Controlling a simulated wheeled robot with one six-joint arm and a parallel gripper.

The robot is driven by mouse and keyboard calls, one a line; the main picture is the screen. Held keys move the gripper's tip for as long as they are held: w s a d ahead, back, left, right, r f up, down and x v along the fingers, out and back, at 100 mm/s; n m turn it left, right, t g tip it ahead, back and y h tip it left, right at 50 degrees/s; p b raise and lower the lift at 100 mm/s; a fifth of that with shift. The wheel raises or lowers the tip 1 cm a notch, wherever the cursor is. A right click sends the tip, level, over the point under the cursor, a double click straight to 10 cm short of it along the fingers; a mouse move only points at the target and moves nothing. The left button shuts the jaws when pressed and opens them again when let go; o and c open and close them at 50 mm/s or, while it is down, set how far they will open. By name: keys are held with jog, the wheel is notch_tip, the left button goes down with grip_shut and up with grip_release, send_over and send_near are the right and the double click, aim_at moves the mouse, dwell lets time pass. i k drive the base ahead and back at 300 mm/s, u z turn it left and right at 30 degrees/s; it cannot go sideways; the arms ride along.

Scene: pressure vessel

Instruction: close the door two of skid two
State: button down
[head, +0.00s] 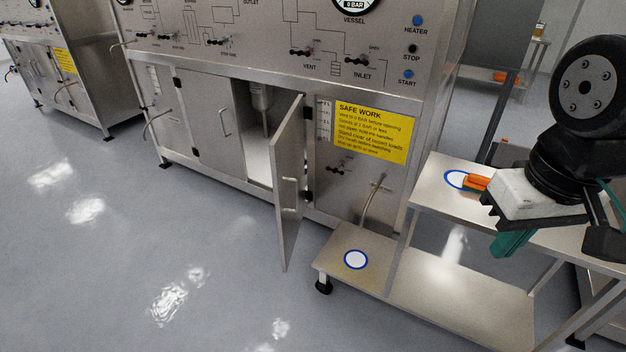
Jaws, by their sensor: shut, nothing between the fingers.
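A steel cabinet door (287,185) stands swung outward from the front of the near skid (250,70). Its hinge side is on the right, next to the yellow sign, and a bar handle (290,209) shows on its face. Behind it the cabinet opening (258,155) is exposed, with a pipe and vessel bottom inside. To its left, a second door (213,125) with a handle sits flush and shut. I cannot read a number on the skid or doors. My gripper (477,184) is at the right, shut and empty, above the side bench and well apart from the open door.
A steel bench (470,295) with an upper and a lower shelf stands right of the skid; each has a blue-ringed white disc (356,259). A bent pipe (374,195) sticks out right of the door. Another skid (70,60) stands far left. Floor in front is clear.

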aim_at(287, 147)
jog(key=z, duration=0.05)
jog(key=i, duration=0.85)
jog(key=u, duration=0.7)
